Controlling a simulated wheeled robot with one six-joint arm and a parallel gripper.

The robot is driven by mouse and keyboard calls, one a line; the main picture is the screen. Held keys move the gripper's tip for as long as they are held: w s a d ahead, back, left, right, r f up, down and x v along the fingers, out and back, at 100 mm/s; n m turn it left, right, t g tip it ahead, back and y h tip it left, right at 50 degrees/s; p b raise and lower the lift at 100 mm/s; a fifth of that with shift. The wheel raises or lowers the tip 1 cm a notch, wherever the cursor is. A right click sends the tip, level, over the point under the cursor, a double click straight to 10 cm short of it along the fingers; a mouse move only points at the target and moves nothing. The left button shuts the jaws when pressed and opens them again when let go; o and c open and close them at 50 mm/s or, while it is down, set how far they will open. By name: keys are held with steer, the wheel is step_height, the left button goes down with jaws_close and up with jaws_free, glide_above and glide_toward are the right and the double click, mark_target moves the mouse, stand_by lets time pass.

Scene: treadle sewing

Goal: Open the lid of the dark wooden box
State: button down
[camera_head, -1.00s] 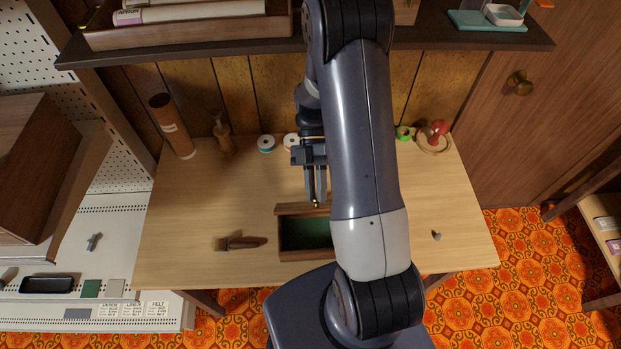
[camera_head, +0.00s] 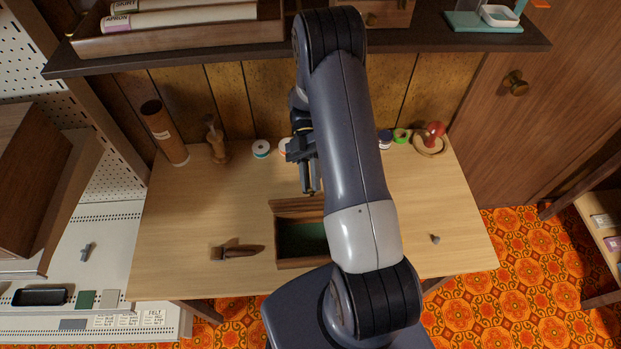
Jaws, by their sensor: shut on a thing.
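The dark wooden box (camera_head: 300,264) stands near the front middle of the pale table, and its green-lined inside shows. Its lid (camera_head: 289,211) is raised along the back edge and tilted up, so the box is open at the top. My gripper (camera_head: 309,190) points down at the lid's upper edge and is shut on the lid there, with a small brass glint at the fingertips. My arm hides the right part of the box and lid.
A brown wooden tool (camera_head: 238,251) lies left of the box; a small grey piece (camera_head: 435,239) lies to the right. A cardboard tube (camera_head: 163,132), spools (camera_head: 261,149) and a red-topped pincushion (camera_head: 433,135) stand along the back. A dark shelf (camera_head: 200,52) overhangs the rear.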

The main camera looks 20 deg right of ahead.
steer(key=shift+f, duration=0.1)
steer(key=c, duration=1.3)
jaws_free()
steer(key=shift+s, duration=0.1)
